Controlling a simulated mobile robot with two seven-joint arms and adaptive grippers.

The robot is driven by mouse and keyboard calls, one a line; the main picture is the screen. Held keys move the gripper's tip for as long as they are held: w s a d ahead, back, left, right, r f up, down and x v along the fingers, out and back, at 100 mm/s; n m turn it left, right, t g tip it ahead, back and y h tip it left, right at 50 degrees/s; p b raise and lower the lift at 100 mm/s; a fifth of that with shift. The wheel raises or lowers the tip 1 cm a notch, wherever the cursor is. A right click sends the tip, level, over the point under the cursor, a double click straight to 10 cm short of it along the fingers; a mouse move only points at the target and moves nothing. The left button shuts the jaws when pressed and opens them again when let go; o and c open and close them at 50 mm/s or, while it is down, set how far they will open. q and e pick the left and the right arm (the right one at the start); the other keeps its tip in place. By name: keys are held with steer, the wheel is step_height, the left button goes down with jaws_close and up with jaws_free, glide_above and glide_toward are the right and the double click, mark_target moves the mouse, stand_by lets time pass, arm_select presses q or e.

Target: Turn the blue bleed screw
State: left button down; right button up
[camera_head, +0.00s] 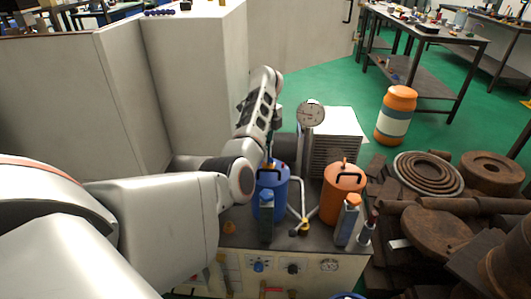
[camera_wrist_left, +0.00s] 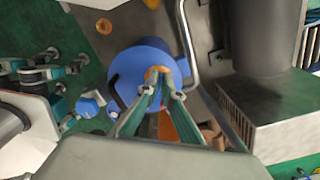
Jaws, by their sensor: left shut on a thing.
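A blue canister (camera_head: 272,190) with a black handle stands on the workbench unit; the wrist view looks down on its round blue top (camera_wrist_left: 140,62). My left gripper (camera_wrist_left: 162,82) is shut at the middle of that top, on a small fitting (camera_wrist_left: 154,74) whose visible part looks orange-yellow. I take this fitting to be the bleed screw; the fingertips hide much of it and no blue shows on it. In the head view my left arm largely hides the gripper. My right gripper is in neither view.
An orange canister (camera_head: 343,195) stands to the right, with an orange-capped bottle (camera_head: 348,222) before it. A blue bottle (camera_head: 266,220) stands before the blue canister. A dial gauge (camera_head: 311,113) and metal pipes (camera_head: 304,205) are close by. Rusty parts (camera_head: 435,232) crowd the right.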

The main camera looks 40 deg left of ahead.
arm_select(q)
steer(key=m+p, duration=0.1)
steer(key=m, duration=0.2)
steer(key=shift+w+d+r, duration=0.1)
steer(key=shift+w, duration=0.05)
steer(key=m+p, duration=0.1)
steer(key=m, duration=0.3)
steer(key=shift+w+d, duration=0.1)
steer(key=shift+w, duration=0.05)
steer(key=m+p, duration=0.1)
steer(key=m, duration=0.1)
steer(key=shift+w+m, duration=0.1)
steer(key=shift+m, duration=0.2)
steer(key=shift+d+m+p, duration=0.15)
steer(key=shift+m+p, duration=0.25)
steer(key=shift+m, duration=0.8)
steer(key=shift+w+m, duration=0.1)
steer(key=shift+m, duration=0.7)
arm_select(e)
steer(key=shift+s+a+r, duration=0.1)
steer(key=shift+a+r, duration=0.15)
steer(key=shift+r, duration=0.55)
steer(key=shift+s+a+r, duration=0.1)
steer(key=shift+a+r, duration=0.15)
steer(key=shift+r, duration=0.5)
arm_select(q)
steer(key=shift+p, duration=0.3)
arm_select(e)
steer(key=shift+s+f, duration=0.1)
